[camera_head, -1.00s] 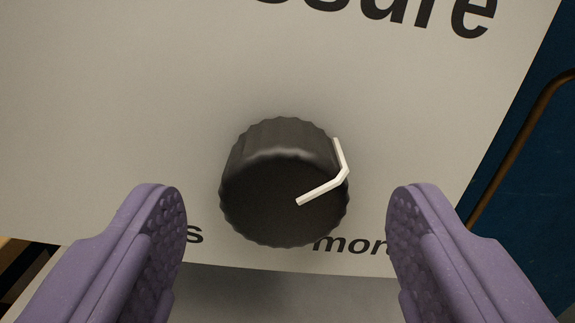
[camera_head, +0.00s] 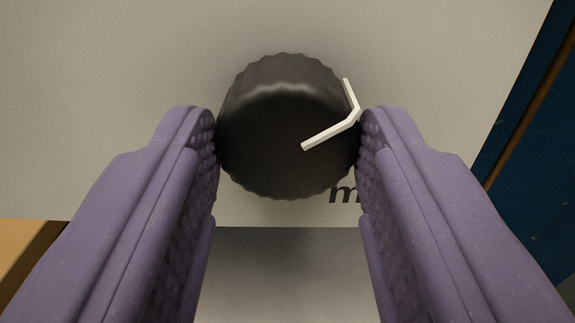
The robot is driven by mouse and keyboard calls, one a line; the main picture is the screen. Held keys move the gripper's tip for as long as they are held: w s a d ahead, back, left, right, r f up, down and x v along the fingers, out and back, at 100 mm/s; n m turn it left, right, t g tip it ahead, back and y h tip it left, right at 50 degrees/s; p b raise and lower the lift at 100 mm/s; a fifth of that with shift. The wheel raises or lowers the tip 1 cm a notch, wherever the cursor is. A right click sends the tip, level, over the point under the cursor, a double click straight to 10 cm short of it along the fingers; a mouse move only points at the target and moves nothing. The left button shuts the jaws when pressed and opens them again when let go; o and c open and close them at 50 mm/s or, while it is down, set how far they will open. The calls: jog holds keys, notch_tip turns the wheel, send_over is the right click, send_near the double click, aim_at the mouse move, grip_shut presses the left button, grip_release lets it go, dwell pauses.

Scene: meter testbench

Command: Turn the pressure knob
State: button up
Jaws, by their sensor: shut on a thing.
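The pressure knob (camera_head: 268,130) is black with a ridged rim and sits on a pale panel (camera_head: 120,90) in the upper middle of the view. Its white pointer line points to the right and slightly up. My gripper (camera_head: 288,135) has one purple finger on each side of the knob. Both fingertips touch its left and right rims, and the gripper is shut on it. The fingers hide most of the panel's lower lettering; only an "m" shows below right of the knob.
A dark blue surface (camera_head: 535,180) with a brown edge strip lies beyond the panel at the right. A tan wooden surface (camera_head: 25,255) shows at the lower left. A grey surface (camera_head: 288,275) lies below the panel's lower edge.

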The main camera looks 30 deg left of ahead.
jog(key=o, duration=1.1)
jog(key=shift+c, duration=0.2)
jog(key=v, duration=0.7)
jog(key=shift+s+d+p, duration=0.25)
jog(key=shift+s+p, duration=0.05)
jog(key=shift+s, duration=0.05)
